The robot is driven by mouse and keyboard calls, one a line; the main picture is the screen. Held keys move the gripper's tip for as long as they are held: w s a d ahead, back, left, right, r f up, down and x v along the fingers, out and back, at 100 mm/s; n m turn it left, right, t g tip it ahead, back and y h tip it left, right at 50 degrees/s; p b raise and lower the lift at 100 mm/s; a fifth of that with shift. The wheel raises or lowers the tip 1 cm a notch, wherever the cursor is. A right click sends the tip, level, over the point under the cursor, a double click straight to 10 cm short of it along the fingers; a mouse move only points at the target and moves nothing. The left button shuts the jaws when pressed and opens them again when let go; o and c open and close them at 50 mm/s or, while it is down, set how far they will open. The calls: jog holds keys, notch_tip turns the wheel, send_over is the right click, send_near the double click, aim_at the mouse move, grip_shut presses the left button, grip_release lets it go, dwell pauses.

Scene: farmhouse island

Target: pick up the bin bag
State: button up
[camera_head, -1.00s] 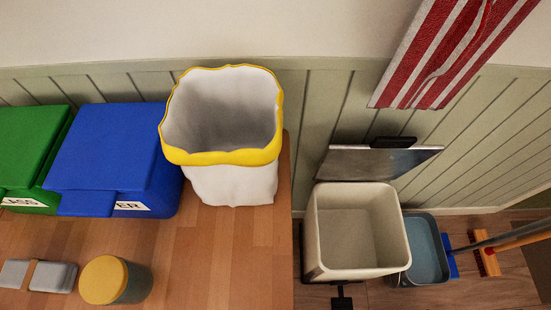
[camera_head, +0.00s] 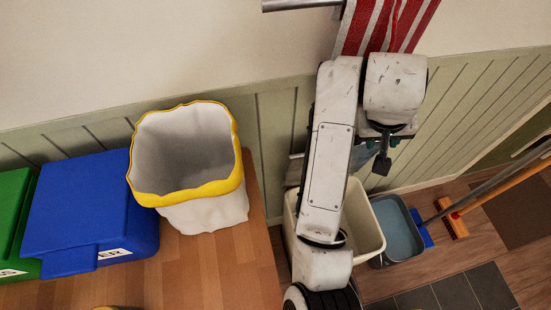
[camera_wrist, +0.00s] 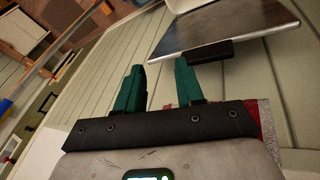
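The bin bag (camera_head: 206,214) is white with a yellow rim and stands open and upright on the wooden counter, beside the blue box. My gripper shows in the wrist view (camera_wrist: 161,88), with two green fingers apart and nothing between them. In the head view my arm is raised to the right of the bag, and part of the gripper (camera_head: 382,160) shows below the wrist. The gripper is well apart from the bag. The bag is not clearly visible in the wrist view.
A blue box (camera_head: 85,205) and a green box (camera_head: 14,215) stand left of the bag on the counter (camera_head: 200,270). A cream pedal bin (camera_head: 367,226) stands on the floor behind my arm, its lid (camera_wrist: 225,30) raised. A blue-grey bucket (camera_head: 397,230) and broom handles (camera_head: 500,195) are at right.

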jog(key=a+r+n+g+y+p, duration=0.1)
jog(key=a+r, duration=0.3)
jog(key=a, duration=0.3)
jog(key=a+r+y, duration=0.1)
jog(key=a+r, duration=0.2)
jog(key=a, duration=0.3)
notch_tip(320, 180, up, 6)
jog(key=n+g+y+p, duration=0.1)
jog(key=n+g+p, duration=0.1)
jog(key=n, duration=0.1)
send_over(237, 143)
jog(key=w, duration=0.3)
jog(key=shift+s+a+r, duration=0.2)
jog(key=shift+s+a, duration=0.05)
jog(key=shift+a, duration=0.05)
jog(key=shift+s+f+b, duration=0.15)
jog(key=shift+f+b, duration=0.35)
jog(key=shift+f, duration=4.7)
grip_shut()
jog(key=shift+a, duration=0.1)
